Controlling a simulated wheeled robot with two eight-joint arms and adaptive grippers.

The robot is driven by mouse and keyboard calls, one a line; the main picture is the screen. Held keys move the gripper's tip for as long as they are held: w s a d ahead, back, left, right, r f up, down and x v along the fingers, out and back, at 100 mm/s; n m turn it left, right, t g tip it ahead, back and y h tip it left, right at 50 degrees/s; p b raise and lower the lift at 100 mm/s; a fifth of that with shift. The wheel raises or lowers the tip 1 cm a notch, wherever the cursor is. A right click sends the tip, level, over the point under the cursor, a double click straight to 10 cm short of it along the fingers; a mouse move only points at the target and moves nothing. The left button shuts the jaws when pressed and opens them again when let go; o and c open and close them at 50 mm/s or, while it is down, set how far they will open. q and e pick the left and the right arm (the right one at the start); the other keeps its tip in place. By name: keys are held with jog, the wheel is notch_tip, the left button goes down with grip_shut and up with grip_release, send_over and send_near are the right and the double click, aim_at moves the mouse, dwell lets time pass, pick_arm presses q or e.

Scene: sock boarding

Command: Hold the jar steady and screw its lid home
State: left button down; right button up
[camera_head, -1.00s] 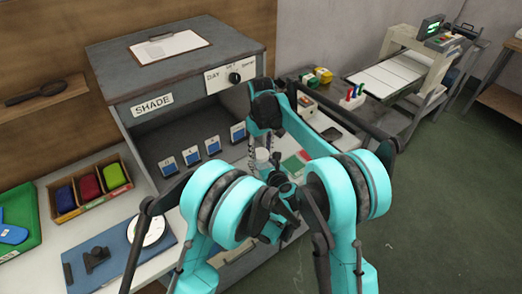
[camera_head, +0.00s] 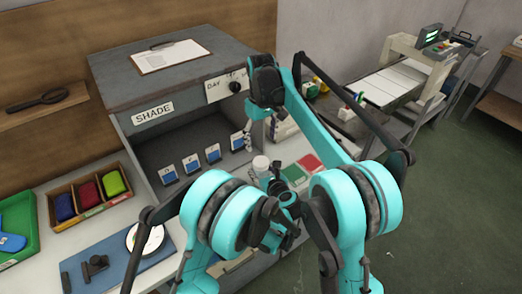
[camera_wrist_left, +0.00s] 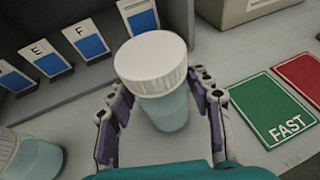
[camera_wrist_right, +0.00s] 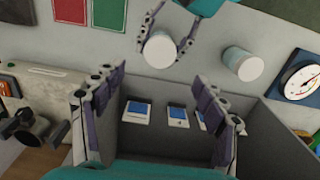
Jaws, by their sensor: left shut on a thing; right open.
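The jar (camera_wrist_left: 168,108) is pale blue with a white ribbed lid (camera_wrist_left: 151,62) on top. It stands upright between the fingers of my left gripper (camera_wrist_left: 160,112), which is shut on its body. How tightly the lid is screwed down cannot be told. In the head view the lid (camera_head: 260,163) shows in front of the shade box. My right gripper (camera_wrist_right: 160,110) is open and empty, above and apart from the jar. The right wrist view shows the lid (camera_wrist_right: 159,50) beyond its fingertips. In the head view my right gripper (camera_head: 256,131) is small and partly hidden.
A second pale blue jar (camera_wrist_right: 243,63) stands near the held one. Blue cards (camera_wrist_left: 87,41) stand in the shade box. Green (camera_wrist_left: 272,110) and red (camera_wrist_left: 305,78) pads lie to the right. A dial (camera_wrist_right: 304,80) sits on a blue board. Grey counter separates them.

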notch_tip(320, 180, up, 2)
jog(key=shift+r, duration=0.25)
pick_arm(q)
jog(key=c, duration=0.6)
grip_release()
jog(key=v, duration=1.2)
